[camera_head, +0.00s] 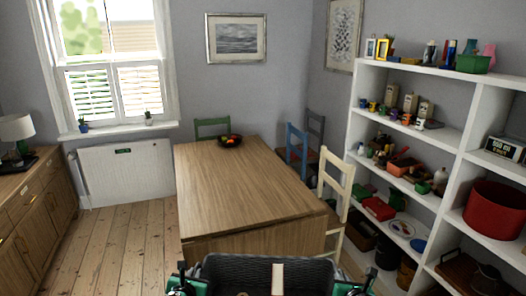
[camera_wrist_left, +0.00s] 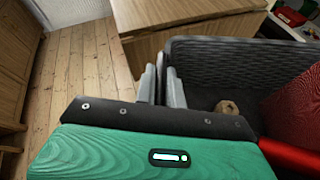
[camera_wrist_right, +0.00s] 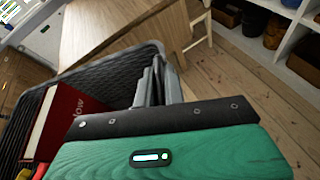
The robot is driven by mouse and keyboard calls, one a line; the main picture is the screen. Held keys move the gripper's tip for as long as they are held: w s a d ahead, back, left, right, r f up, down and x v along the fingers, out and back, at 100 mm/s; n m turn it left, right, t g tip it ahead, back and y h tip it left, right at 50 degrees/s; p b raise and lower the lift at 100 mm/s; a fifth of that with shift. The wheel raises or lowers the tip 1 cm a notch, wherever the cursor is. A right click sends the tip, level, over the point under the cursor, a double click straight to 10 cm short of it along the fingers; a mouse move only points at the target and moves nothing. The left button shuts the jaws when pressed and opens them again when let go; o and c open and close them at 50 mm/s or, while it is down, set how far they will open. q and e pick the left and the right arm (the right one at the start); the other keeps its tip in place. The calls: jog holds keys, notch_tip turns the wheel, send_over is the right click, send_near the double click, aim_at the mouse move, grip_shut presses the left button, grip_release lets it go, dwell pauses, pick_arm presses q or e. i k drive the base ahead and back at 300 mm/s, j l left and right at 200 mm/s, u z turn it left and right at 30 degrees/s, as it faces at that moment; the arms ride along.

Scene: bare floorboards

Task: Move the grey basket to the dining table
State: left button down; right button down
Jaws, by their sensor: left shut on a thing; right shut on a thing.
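The grey basket (camera_head: 225,270) is at the bottom of the head view, with a dark woven look. It holds a red book (camera_wrist_right: 70,125) and a small brown item (camera_wrist_left: 226,107). My left gripper (camera_wrist_left: 160,85) is shut on the basket's left wall. My right gripper (camera_wrist_right: 155,82) is shut on its right wall. In the head view, both green grippers show only partly at the basket's sides, the left one (camera_head: 178,284) and the right one (camera_head: 352,288). The wooden dining table (camera_head: 240,185) stands just beyond the basket; its top is mostly bare.
A bowl of fruit (camera_head: 230,140) sits at the table's far end. A cream chair (camera_head: 335,195) and a blue chair (camera_head: 297,150) stand along its right side. A white shelf (camera_head: 460,130) full of items lines the right. Floorboards (camera_head: 125,240) are clear at the left, beside a wooden sideboard (camera_head: 35,205).

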aim_at(235, 173)
jog(key=i, duration=1.25)
jog(key=i+u, duration=0.1)
jog(key=i, duration=1.2)
jog(key=i+l, duration=0.2)
jog(key=i, duration=1.05)
jog(key=u, duration=0.65)
